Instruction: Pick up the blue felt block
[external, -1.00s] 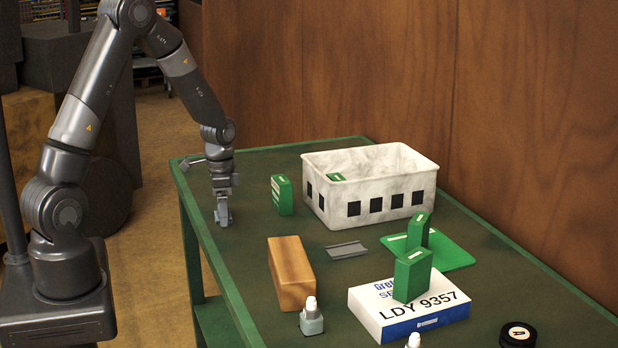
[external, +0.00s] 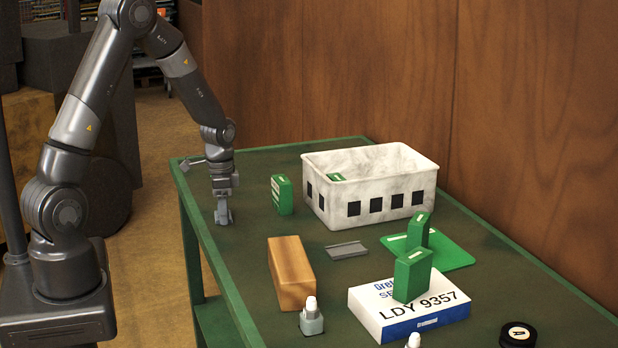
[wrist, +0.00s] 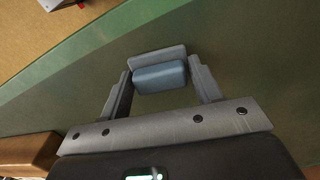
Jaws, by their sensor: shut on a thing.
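The blue felt block (wrist: 160,76) shows in the wrist view as a small blue-grey block between the two fingers of my gripper (wrist: 160,84). The fingers are shut on it from its two sides. In the external view my gripper (external: 223,217) points straight down at the table top, near the left edge of the table. The block is hardly visible there, hidden by the fingers. I cannot tell whether the block still touches the table.
A white bin (external: 333,212) holding a green block stands right of my gripper. A green block (external: 282,195) stands between them. A wooden block (external: 291,272), small bottle (external: 311,318), grey plate (external: 346,250) and white box (external: 409,318) with a green block lie nearer.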

